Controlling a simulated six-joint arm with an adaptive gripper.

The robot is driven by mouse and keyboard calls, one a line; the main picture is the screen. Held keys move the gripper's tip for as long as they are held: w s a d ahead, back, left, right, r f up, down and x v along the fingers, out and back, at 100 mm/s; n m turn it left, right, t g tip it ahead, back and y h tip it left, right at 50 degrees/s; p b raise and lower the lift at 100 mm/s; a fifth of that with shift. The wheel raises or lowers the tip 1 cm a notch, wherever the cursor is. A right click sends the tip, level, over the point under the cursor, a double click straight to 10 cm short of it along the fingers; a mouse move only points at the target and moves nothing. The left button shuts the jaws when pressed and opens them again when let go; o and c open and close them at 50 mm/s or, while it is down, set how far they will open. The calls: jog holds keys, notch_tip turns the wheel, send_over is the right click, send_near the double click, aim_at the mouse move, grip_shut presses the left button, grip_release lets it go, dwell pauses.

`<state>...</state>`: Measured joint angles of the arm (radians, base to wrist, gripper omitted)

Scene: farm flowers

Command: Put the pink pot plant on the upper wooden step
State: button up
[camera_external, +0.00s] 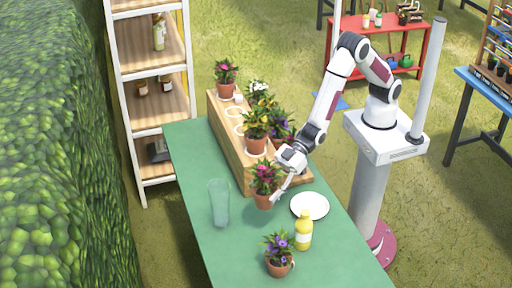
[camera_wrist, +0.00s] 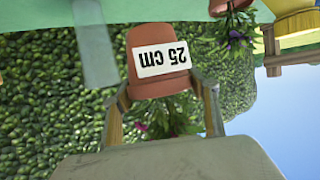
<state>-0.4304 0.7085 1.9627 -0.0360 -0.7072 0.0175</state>
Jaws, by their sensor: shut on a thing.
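A plant with pink flowers in a terracotta pot (camera_external: 263,201) is at the near end of the wooden steps. My gripper (camera_external: 284,184) is shut on this pot from the right. In the wrist view the pot (camera_wrist: 158,40) appears upside down, with a "25 cm" label, between the two fingers of my gripper (camera_wrist: 162,92); its flowers are partly hidden. I cannot tell whether the pot touches the table.
The lower step (camera_external: 300,178) is on the right, with more plants beside the upper one. On the green table (camera_external: 200,248) are a clear glass vase (camera_external: 219,203), a white plate (camera_external: 310,206), a yellow bottle (camera_external: 304,230) and a purple-flowered pot (camera_external: 279,265). The table's left front is clear.

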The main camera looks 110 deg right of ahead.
notch_tip(320, 180, up, 19)
jog(key=w+d+r+m+h, duration=0.1)
jog(key=w+d+r, duration=0.1)
jog(key=d, duration=2.4)
jog(key=s+d+f+t, duration=0.1)
jog(key=s+d, duration=0.3)
jog(key=d, duration=0.3)
jog(key=s+d+f, duration=0.1)
jog(key=s+d, duration=0.3)
jog(key=d, duration=0.3)
jog(key=shift+m+h, duration=0.3)
jog(key=shift+w+a+f, duration=0.15)
jog(key=shift+f, duration=1.2)
jog(key=shift+w+a+f, duration=0.1)
jog(key=shift+f, duration=1.2)
notch_tip(320, 180, down, 6)
jog(key=shift+f, duration=0.15)
